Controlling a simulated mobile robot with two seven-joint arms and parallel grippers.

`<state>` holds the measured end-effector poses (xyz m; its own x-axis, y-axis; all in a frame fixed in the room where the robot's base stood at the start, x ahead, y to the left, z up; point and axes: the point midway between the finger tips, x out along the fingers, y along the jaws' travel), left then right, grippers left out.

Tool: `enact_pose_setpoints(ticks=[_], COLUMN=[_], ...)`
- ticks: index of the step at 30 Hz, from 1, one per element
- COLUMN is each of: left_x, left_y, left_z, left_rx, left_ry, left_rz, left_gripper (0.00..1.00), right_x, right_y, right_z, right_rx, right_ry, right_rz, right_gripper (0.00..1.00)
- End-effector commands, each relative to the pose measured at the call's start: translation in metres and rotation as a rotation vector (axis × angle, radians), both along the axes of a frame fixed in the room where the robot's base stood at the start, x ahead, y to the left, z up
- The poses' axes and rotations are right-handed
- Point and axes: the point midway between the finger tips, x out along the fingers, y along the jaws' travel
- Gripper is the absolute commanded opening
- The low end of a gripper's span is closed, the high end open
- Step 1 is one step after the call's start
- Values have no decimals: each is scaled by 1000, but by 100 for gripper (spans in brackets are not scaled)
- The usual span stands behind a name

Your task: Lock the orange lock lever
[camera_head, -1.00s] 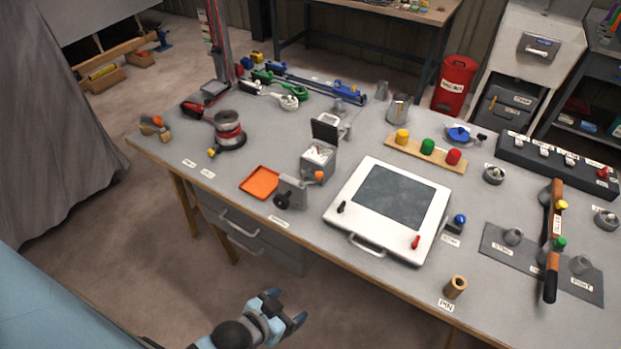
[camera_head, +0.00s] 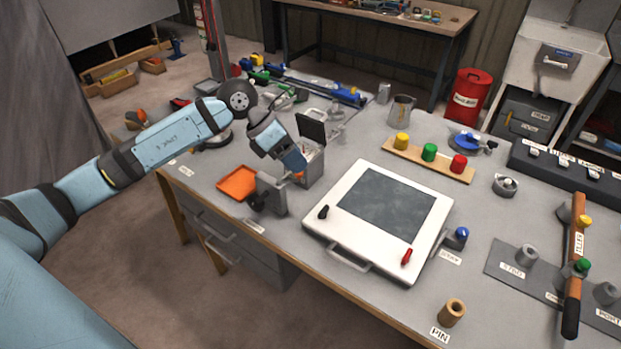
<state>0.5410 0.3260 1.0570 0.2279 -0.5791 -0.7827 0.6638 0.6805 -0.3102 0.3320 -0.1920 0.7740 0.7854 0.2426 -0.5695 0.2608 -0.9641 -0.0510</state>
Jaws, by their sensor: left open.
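The orange lock lever (camera_head: 299,175) shows only as a small orange bit beside the grey bracket (camera_head: 272,193) with a black knob, near the front edge of the bench. My left gripper (camera_head: 293,163) is open, with its fingers right above and over the lever, hiding most of it. I cannot tell whether the fingers touch the lever. Just behind is a small grey box (camera_head: 314,168) with its dark lid (camera_head: 311,127) standing open. My right gripper is not in view.
An orange tray (camera_head: 237,183) lies left of the bracket. A white hatch panel (camera_head: 330,226) with a black and a red handle lies to the right. Yellow, green and red buttons on a wooden strip (camera_head: 390,152) stand behind it. My left forearm crosses above the bench's left end.

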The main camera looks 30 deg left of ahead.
Motion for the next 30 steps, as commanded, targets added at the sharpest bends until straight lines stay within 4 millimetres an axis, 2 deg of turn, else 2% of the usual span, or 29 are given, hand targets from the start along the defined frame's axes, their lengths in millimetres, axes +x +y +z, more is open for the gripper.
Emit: enact_pose_setpoints(ticks=[1,3,6,8,14,24,30], left_x=[8,13,16,17,24,45,54], left_y=[25,51,72,77,71,53,46], left_z=[4,12,20,21,0,-67,-94], left_rx=[121,250,351,375,376,373,373], left_ry=[-28,-42,-52,-51,-48,-49,-50], left_rz=[8,24,44,49,49,49,48], left_gripper=[50,50,50,50,50,50,50], right_x=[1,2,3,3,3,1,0], right_y=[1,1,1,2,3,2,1], right_z=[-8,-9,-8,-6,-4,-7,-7], right_rx=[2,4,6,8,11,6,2], right_ry=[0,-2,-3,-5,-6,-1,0], right_rz=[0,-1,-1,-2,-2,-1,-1], right_gripper=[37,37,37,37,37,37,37])
